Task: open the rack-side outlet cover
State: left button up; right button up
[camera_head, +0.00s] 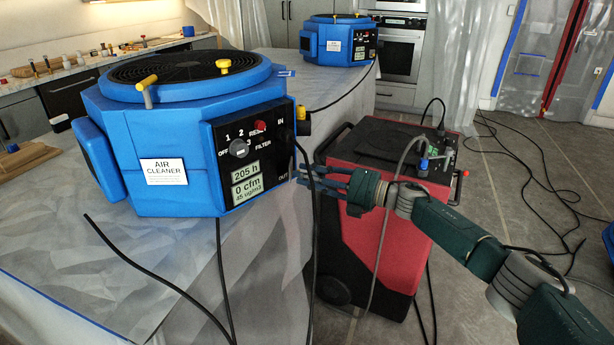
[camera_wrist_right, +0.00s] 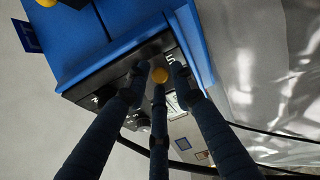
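The blue air cleaner (camera_head: 165,195) stands on the covered counter, its black control panel facing right with OUT marked near the lower right edge. A yellow fitting (camera_head: 302,113) sticks out by the panel's right edge near IN. I cannot tell which part is the outlet cover. My right gripper (camera_head: 302,178) is beside the panel edge at OUT's height. Contact cannot be told. My left gripper is out of view.
A red and black wheeled machine (camera_head: 405,235) stands close behind and below my right arm. Black cables hang before the counter and near the gripper. A second blue air cleaner (camera_head: 338,42) stands farther back. Cables also lie on the floor at right.

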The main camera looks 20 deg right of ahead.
jog(key=v, duration=1.2)
jog(key=shift+o, duration=0.2)
